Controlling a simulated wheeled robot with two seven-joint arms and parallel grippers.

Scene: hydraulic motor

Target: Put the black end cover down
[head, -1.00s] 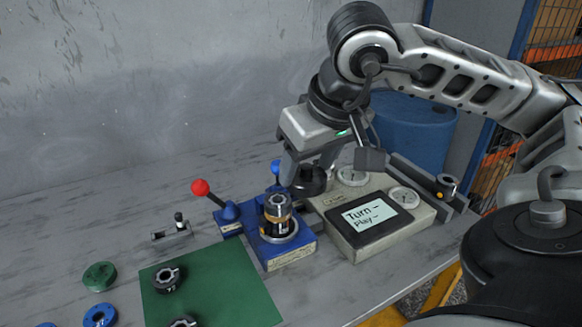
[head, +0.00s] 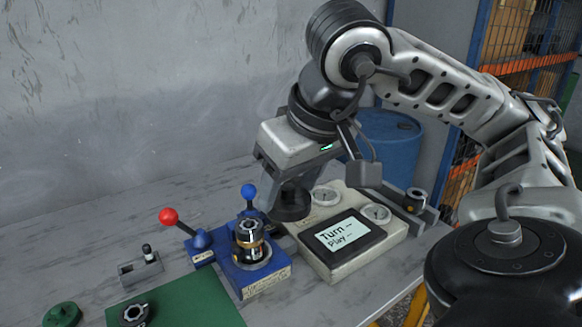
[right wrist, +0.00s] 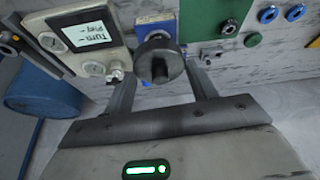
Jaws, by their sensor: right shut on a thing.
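My right gripper (head: 288,188) points down over the bench and is shut on the black end cover (head: 291,206). In the right wrist view the round black cover (right wrist: 158,62) sits between the two fingers, its hub facing away from the palm. In the head view the cover appears between the blue fixture (head: 262,281) and the grey box with the display (head: 337,270). Whether it touches anything below cannot be told. The motor body (head: 249,244), dark with a gold band, stands upright in the fixture. My left gripper is not in view.
A red-knobbed lever (head: 170,216) and a blue-knobbed lever (head: 248,191) rise by the fixture. A green mat (head: 190,305) bears a dark ring part (head: 134,314). A green disc (head: 62,314) lies left. A blue barrel (head: 393,150) stands behind. The bench's back left is clear.

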